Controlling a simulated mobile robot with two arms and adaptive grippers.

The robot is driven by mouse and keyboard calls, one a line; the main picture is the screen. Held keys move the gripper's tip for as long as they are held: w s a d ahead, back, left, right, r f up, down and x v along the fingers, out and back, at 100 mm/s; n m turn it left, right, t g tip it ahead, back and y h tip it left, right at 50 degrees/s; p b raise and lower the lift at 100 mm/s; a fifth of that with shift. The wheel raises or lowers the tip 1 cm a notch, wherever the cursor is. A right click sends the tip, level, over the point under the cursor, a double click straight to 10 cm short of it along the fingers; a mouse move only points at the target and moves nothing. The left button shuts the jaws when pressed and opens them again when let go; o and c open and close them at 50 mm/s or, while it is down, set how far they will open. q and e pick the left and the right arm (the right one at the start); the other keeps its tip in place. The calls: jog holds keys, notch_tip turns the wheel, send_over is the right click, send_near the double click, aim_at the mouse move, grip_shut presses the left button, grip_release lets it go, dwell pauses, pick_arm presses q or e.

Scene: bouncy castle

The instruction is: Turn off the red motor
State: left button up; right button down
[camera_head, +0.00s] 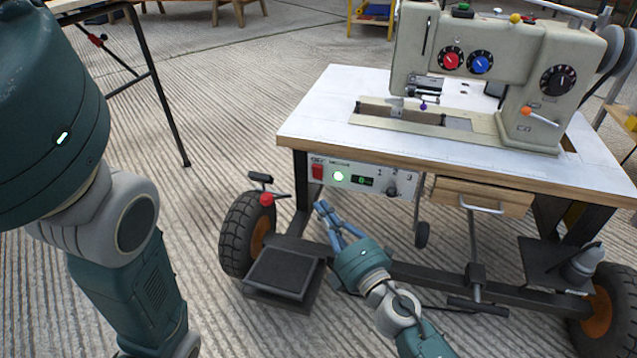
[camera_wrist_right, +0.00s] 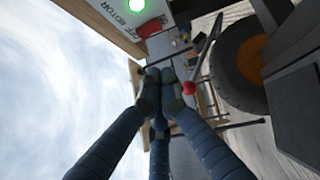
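The sewing machine table (camera_head: 330,110) carries a white control panel (camera_head: 350,186) under its front left edge. A red motor switch (camera_head: 318,172) sits at the panel's left end, beside a lit green lamp (camera_head: 338,176). In the right wrist view the red switch (camera_wrist_right: 149,29) is near the top, next to the green lamp (camera_wrist_right: 137,5) and lettering that reads "OFF MOTOR". My right gripper (camera_head: 324,207) is just below the panel, apart from the switch. Its blue fingertips (camera_wrist_right: 160,76) are together, with nothing seen between them. My left gripper is out of view; only its arm shows at left.
A beige sewing machine (camera_head: 530,75) stands on the table. A red ball-ended lever (camera_head: 266,198), a wheel (camera_head: 243,235) and a black pedal (camera_head: 284,273) are left of my right gripper. A drawer (camera_head: 483,196) is right of the panel.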

aim_at(317, 172)
jog(key=w+a+r+b, duration=0.1)
jog(key=w, duration=0.7)
jog(key=shift+w, duration=0.2)
jog(key=shift+a, duration=0.1)
